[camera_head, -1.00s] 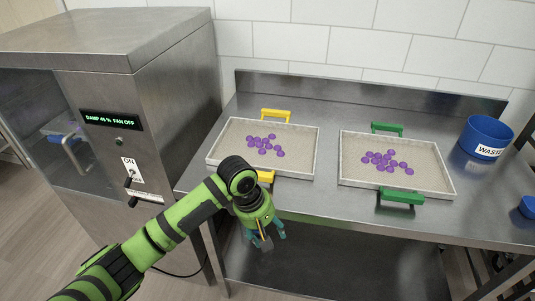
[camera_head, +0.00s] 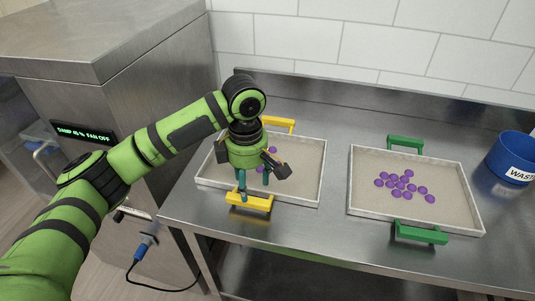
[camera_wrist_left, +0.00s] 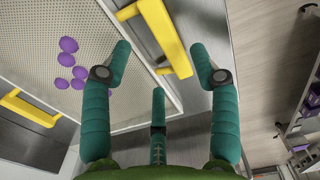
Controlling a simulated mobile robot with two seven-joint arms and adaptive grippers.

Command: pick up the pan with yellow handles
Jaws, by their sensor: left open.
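The pan with yellow handles (camera_head: 311,181) is a shallow tray on the steel table, holding several purple gummies (camera_wrist_left: 67,62). Its front yellow handle (camera_head: 248,202) is just below my left gripper (camera_head: 255,182); its rear yellow handle (camera_head: 279,123) is partly hidden by my arm. In the left wrist view my left gripper (camera_wrist_left: 161,52) is open, with teal fingers apart. One yellow handle (camera_wrist_left: 166,36) shows between its two outer fingertips; whether they touch it I cannot tell. The other yellow handle (camera_wrist_left: 27,108) is at the left. My right gripper is not in view.
A similar pan with green handles (camera_head: 352,190) stands to the right, holding several purple gummies (camera_head: 403,185). A blue waste bin (camera_head: 512,155) is at the far right. A steel cabinet with a display (camera_head: 86,132) stands on the left. Bare table lies between the pans.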

